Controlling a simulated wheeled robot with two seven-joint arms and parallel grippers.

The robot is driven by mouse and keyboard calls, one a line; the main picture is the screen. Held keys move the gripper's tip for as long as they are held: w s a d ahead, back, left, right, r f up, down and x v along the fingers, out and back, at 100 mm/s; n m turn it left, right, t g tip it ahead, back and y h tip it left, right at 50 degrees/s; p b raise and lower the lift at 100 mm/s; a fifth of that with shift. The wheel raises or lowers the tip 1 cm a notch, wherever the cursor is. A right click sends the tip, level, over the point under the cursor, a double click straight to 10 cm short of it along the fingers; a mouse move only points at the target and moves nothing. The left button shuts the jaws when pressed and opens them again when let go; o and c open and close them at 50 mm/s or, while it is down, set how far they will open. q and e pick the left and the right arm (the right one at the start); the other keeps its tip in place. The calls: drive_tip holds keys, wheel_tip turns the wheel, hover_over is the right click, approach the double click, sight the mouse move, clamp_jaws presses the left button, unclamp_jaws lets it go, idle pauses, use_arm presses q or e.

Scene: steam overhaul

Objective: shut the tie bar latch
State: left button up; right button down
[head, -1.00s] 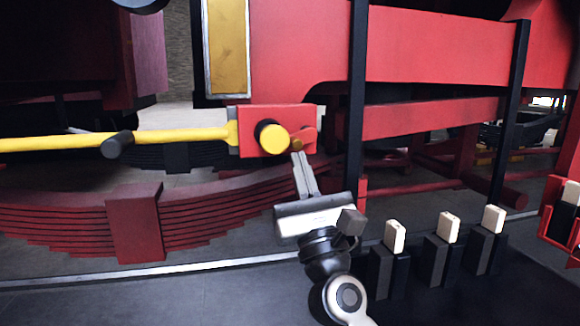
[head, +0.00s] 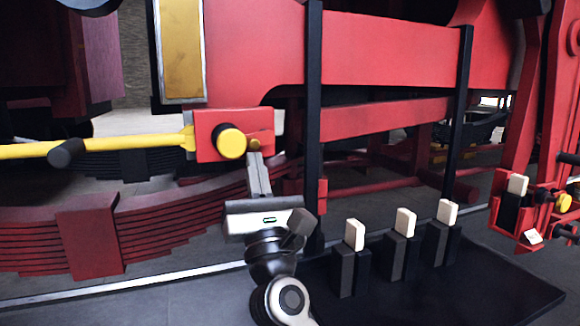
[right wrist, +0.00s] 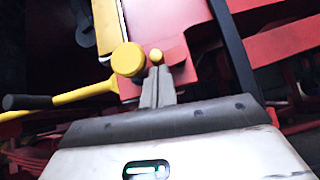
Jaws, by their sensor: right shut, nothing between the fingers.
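A yellow bar (head: 100,146) with a black handle (head: 66,153) runs in from the left to a red block (head: 206,127). A large round yellow knob (head: 231,142) sits on the block's face and also shows in the right wrist view (right wrist: 128,59). Just right of it is a small brass knob (head: 254,143), by a red latch piece (right wrist: 177,50). My right gripper (head: 255,158) is shut and empty, its fingertips (right wrist: 158,72) directly below the brass knob, at or very near it. Contact cannot be told. My left gripper is out of view.
A dark red leaf spring (head: 90,235) lies below the bar at left. A black upright (head: 313,120) stands close right of my gripper. Several black holders with cream tops (head: 405,222) stand on a dark mat (head: 500,285) at lower right. A red frame (head: 519,215) stands far right.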

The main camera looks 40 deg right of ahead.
use_arm(q)
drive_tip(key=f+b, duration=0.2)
drive_tip(key=b, duration=0.2)
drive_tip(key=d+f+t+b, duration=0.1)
drive_tip(key=b, duration=0.4)
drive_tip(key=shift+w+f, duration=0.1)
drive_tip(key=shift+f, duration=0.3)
use_arm(e)
drive_tip(key=w+d+f+v, duration=0.1)
drive_tip(key=f+v, duration=0.1)
drive_tip(key=v, duration=1.1)
drive_tip(key=shift+w, duration=0.4)
